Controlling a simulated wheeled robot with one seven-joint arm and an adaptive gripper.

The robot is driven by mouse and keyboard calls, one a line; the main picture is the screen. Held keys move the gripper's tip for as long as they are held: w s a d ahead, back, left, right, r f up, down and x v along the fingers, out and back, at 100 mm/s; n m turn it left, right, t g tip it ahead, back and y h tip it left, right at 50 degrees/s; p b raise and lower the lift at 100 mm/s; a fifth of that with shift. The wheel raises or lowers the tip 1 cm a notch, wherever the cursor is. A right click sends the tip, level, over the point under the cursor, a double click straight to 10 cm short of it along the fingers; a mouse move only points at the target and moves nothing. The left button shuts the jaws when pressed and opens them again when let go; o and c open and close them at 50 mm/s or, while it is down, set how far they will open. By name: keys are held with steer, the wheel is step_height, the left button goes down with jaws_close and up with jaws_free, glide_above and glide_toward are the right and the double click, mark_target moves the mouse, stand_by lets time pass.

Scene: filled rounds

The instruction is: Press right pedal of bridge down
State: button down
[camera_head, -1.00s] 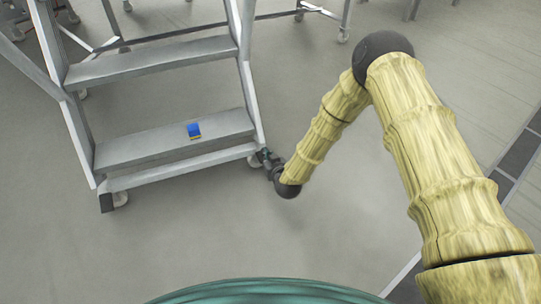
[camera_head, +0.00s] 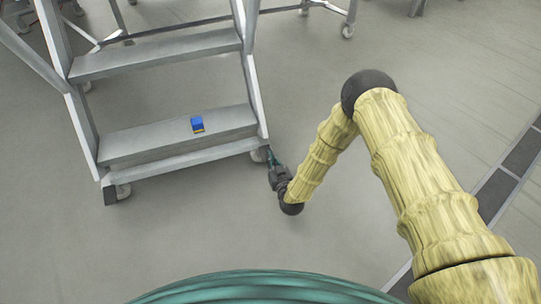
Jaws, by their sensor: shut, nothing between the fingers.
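The bridge (camera_head: 165,66) is a grey metal step frame on castors, at the left and upper middle of the head view. Its right front castor (camera_head: 258,155) shows at the foot of the right leg. The right pedal is too small and too covered to make out there. My gripper (camera_head: 271,155) is low, just right of this castor, with its fingers pointing up the picture. It is shut and holds nothing. I cannot tell whether it touches the castor or the pedal.
The bridge's right leg (camera_head: 256,95) rises close to my gripper. The grey floor (camera_head: 210,225) is clear in front of the steps.

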steer(key=shift+s+f, duration=0.1)
steer(key=shift+f, duration=0.3)
stand_by(0.4)
